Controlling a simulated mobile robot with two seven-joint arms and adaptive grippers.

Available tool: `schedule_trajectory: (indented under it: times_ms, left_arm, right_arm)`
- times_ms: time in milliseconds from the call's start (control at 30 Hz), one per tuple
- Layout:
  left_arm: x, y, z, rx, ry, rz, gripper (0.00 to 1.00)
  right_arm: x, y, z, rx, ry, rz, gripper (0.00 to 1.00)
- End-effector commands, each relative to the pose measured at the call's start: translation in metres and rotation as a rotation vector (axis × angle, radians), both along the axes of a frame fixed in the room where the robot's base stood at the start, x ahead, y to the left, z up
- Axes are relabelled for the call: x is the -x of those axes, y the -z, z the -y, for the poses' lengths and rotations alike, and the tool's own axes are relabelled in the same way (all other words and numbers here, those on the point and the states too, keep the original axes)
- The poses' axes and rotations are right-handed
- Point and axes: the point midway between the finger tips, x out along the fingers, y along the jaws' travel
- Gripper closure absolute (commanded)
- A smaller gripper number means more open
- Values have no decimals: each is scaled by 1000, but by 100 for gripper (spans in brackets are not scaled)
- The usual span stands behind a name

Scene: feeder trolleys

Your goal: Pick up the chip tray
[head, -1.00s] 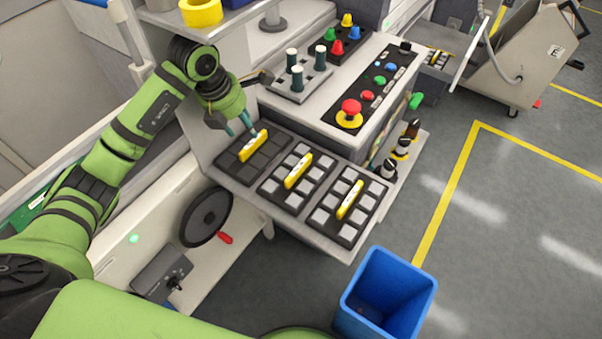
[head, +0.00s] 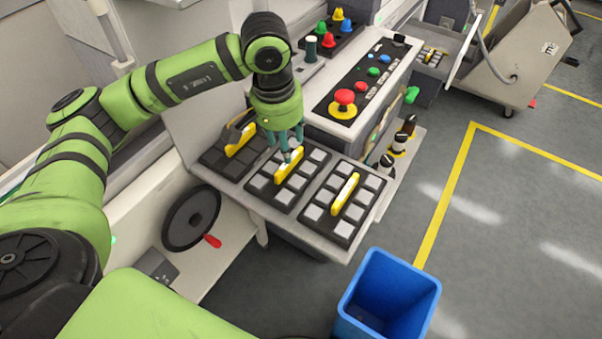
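Three black trays with yellow bar handles lie side by side on a light shelf. The middle tray (head: 263,195) holds several grey square chips, and its yellow handle (head: 287,168) stands up along its centre. The right tray (head: 367,207) also holds several grey chips. My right gripper is out of view.
A control panel (head: 361,112) with a red button (head: 344,97) stands just behind the trays. A blue bin (head: 388,300) stands on the floor in front.

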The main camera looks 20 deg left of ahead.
Motion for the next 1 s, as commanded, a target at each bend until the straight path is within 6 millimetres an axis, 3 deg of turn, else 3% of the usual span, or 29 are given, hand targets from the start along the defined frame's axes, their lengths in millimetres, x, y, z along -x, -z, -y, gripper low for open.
schedule_trajectory:
  times_ms: [100,267,700,967,1000]
  left_arm:
    - [4,3,-1,-23,111,-8,51]
    - [5,12,-1,-27,146,-15,51]
    - [-7,67,0,-27,143,-13,51]
    - [-8,72,0,-27,143,-10,51]
    - [-8,72,0,-27,143,-10,55]
  right_arm:
    - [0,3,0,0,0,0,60]
    - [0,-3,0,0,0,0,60]
    - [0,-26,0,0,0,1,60]
    - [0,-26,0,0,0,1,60]
    - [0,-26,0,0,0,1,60]
